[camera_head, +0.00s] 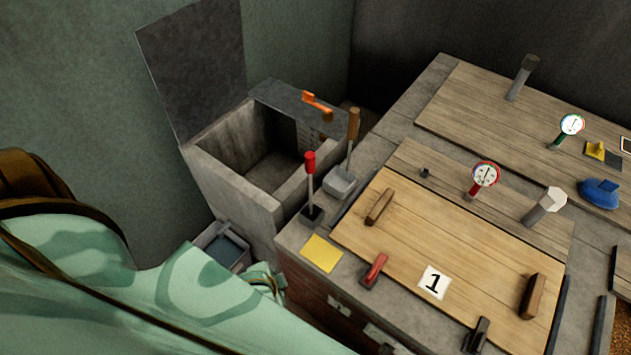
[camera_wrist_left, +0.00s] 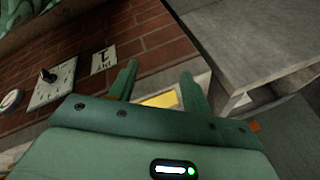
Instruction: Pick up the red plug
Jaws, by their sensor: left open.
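A small red piece with a dark base (camera_head: 374,271), which may be the red plug, sits at the front edge of the wooden lid marked 1 (camera_head: 460,262). A red-topped lever (camera_head: 310,165) stands upright farther left, on the counter corner. My left gripper (camera_head: 270,278) is low, left of the counter's brick front and below its top, apart from both red things. In the left wrist view its two green fingers (camera_wrist_left: 160,90) are spread, with a yellow surface (camera_wrist_left: 160,99) visible between them. No red thing shows in that view. My right gripper is out of sight.
An open stone bin (camera_head: 230,180) with a raised dark lid stands at the back left. A yellow square (camera_head: 322,253) lies on the counter's near corner. Wooden handles and a gauge (camera_head: 485,175) stand up from the lids. The brick front (camera_wrist_left: 90,65) carries switch plates.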

